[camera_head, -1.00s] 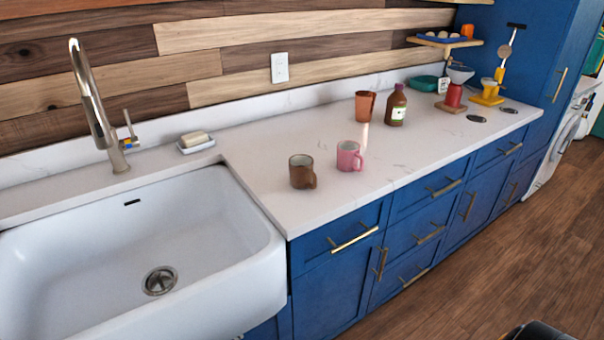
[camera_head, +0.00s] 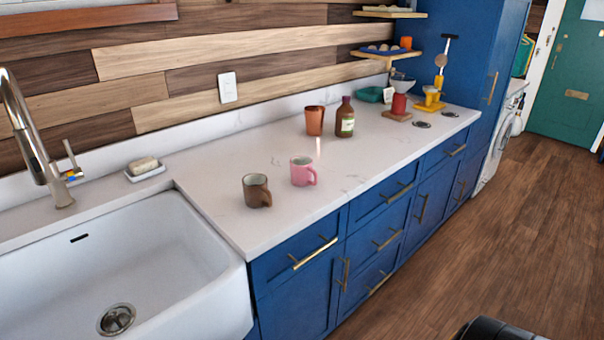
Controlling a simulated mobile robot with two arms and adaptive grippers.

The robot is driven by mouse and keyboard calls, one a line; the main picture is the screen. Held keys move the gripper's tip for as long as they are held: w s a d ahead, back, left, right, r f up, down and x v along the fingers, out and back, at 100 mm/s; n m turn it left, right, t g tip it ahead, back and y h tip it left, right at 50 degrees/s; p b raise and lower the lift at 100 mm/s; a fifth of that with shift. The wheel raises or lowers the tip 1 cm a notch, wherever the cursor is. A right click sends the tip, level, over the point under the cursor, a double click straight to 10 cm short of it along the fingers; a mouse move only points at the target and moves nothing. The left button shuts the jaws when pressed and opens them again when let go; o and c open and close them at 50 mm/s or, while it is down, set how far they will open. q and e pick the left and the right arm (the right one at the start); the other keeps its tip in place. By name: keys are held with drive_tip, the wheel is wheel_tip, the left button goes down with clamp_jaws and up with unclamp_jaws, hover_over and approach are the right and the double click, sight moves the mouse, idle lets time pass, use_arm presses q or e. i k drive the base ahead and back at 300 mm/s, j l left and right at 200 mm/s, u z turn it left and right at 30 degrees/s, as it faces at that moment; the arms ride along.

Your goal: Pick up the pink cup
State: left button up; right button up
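The pink cup (camera_head: 303,171) stands upright on the white countertop (camera_head: 350,180), with its handle toward the right. A brown mug (camera_head: 256,190) stands close to its left and nearer the sink, apart from it. Neither of my grippers can be seen, so nothing shows near the cup.
A copper-coloured cup (camera_head: 314,120) and a brown bottle (camera_head: 345,118) stand behind the pink cup. The sink (camera_head: 170,265) is at the left. A red container (camera_head: 399,104) and a yellow stand (camera_head: 432,98) are at the far end. A dark object (camera_head: 490,329) shows at the bottom edge.

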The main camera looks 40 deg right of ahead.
sight(301, 170)
drive_tip(key=z, duration=1.35)
